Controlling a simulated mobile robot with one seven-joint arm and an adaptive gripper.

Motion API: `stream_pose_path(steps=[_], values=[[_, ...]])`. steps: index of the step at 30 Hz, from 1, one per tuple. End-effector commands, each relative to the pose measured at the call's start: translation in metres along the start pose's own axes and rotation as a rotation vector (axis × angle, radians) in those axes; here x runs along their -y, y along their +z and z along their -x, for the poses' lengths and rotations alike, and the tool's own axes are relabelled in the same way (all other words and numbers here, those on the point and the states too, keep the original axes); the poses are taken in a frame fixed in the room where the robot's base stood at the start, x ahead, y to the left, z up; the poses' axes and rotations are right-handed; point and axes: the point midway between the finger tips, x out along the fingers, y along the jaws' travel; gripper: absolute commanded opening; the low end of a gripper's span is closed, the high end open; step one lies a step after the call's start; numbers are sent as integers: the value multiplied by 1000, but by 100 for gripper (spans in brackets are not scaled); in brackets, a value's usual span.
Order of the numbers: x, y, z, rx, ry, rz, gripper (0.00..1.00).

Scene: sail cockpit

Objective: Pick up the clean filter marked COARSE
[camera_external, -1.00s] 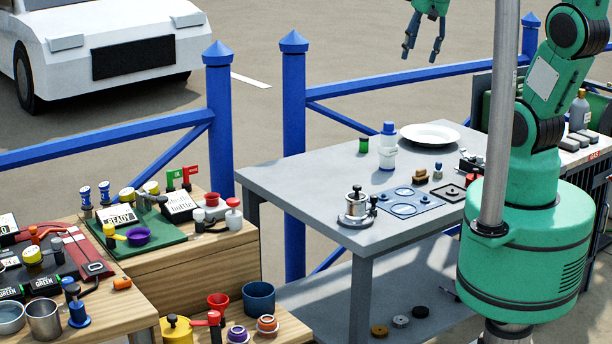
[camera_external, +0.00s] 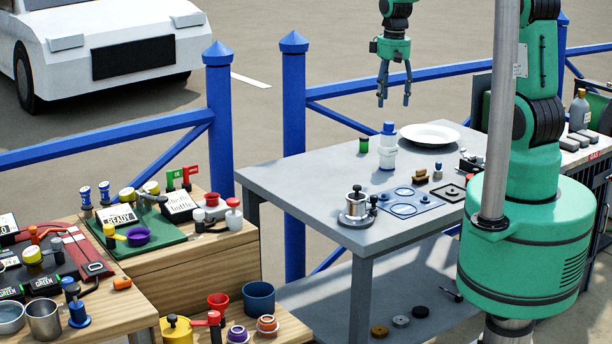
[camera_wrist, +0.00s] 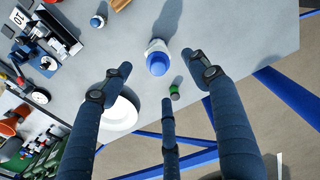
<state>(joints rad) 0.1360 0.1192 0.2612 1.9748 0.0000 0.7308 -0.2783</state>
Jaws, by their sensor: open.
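My gripper (camera_external: 394,98) is open and empty, fingers pointing down, above the far side of the grey table. In the wrist view its three fingers are spread (camera_wrist: 160,85). No COARSE mark is readable, so I cannot tell which thing is the clean filter. A white and blue upright container (camera_external: 388,155) stands on the table below the gripper; it also shows between the fingers in the wrist view (camera_wrist: 158,60).
A white plate (camera_external: 430,134) lies right of the container. A blue ringed mat (camera_external: 405,202) and a metal pot on a stand (camera_external: 357,208) are nearer the front. The table's left part (camera_external: 290,175) is clear. A blue railing (camera_external: 350,93) runs behind.

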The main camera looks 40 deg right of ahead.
Motion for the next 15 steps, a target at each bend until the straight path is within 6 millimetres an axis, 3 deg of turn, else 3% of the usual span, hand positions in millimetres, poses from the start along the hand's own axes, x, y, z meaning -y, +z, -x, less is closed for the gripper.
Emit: stream_pose_path(steps=[6, 15], values=[[-12, -12, -43, 41, -12, 14, 60], [-15, -15, -57, 54, -16, 19, 60]])
